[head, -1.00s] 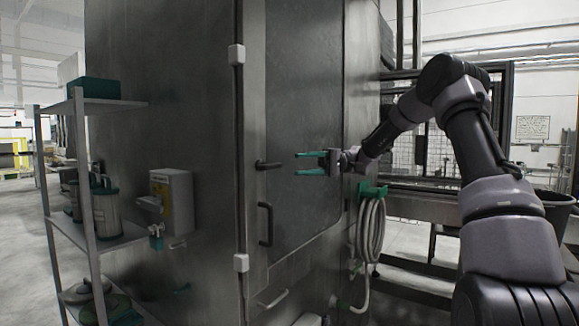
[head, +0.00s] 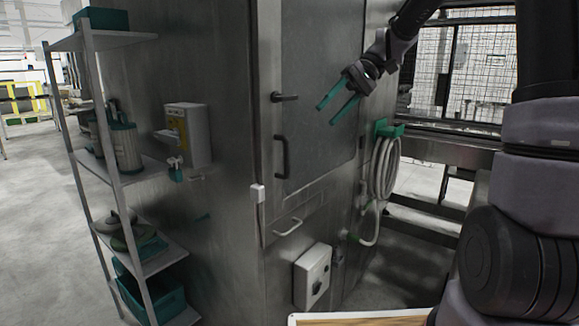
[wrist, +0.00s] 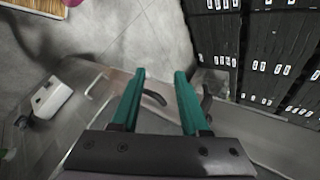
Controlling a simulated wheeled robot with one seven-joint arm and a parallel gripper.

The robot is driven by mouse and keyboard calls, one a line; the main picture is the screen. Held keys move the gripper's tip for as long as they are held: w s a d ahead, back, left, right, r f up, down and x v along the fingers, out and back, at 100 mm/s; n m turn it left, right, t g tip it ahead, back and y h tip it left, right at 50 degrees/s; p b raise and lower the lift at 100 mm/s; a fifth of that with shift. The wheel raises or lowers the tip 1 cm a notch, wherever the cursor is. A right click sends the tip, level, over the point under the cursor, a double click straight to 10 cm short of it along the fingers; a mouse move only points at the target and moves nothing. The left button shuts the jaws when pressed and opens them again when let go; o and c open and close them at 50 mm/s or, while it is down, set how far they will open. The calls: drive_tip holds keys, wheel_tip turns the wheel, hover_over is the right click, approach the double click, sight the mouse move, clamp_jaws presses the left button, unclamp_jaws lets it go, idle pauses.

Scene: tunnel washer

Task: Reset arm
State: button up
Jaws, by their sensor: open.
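My gripper (head: 326,112) has two green fingers, spread apart with nothing between them. In the head view it hangs in front of the upper door of the steel washer cabinet (head: 232,150), tilted down to the left. A lever handle (head: 285,97) and a dark pull handle (head: 281,156) sit on the door, left of the fingers. In the wrist view the green fingers (wrist: 159,92) point at the steel cabinet front, and dark handles show just past the fingertips.
A shelf rack (head: 105,160) with canisters and green boxes stands at left. A coiled hose (head: 384,170) hangs on a green holder (head: 388,130) right of the door. A white switch box (head: 312,276) is low on the cabinet. Clear floor (head: 40,230) lies at left.

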drive_tip(key=s+d+r+m+t+h, duration=0.1)
drive_tip(key=s+d+m+t+h, duration=0.5)
drive_tip(key=s+d+t, duration=0.5)
drive_tip(key=s+d, duration=0.3)
drive_tip(key=shift+s+d+r+m+t+h, duration=0.15)
drive_tip(key=shift+s+r+m+t+h, duration=0.15)
drive_tip(key=shift+m+h, duration=0.1)
